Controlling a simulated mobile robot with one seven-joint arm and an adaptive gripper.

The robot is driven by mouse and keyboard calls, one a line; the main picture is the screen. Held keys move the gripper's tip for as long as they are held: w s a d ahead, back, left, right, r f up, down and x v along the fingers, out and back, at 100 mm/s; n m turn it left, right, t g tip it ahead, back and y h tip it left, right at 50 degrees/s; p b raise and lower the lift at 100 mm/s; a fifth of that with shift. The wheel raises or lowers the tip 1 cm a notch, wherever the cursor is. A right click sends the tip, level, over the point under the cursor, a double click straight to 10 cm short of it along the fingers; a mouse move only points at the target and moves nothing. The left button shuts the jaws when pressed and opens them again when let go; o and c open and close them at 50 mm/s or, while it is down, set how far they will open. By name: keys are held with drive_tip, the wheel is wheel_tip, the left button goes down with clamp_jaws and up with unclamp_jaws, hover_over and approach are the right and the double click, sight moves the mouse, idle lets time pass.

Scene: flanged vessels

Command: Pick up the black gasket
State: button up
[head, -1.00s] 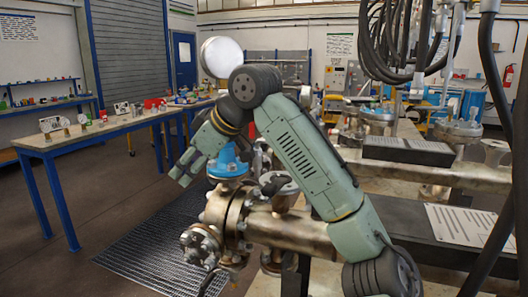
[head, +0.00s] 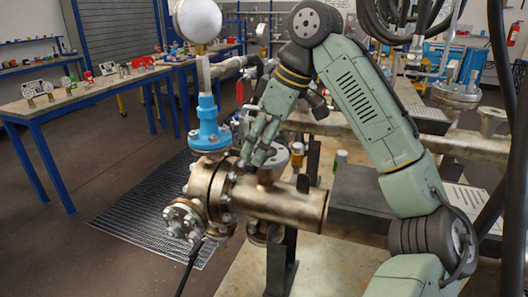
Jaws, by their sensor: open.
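My gripper (head: 257,154) hangs from my bent arm with its fingers pointing down. It appears just above or behind the bronze flanged vessel (head: 285,203), close to its bolted flange joint; I cannot tell whether it touches. It is open, and I see nothing held between the fingers. I cannot make out the black gasket for certain; it may be hidden by the gripper or the flanges. The vessel lies horizontally, with a smaller bolted flange (head: 184,219) at its left front.
A blue fitting (head: 209,130) carrying a round white gauge (head: 198,18) rises left of my gripper. Black hoses (head: 408,22) hang at upper right. A dark block (head: 362,196) lies right of the vessel. Workbenches (head: 92,93) stand at left, with open floor before them.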

sight(249, 167)
drive_tip(key=shift+p+x, duration=0.35)
drive_tip(key=shift+x, duration=1.55)
drive_tip(key=shift+c, duration=0.6)
drive_tip(key=c, duration=0.9)
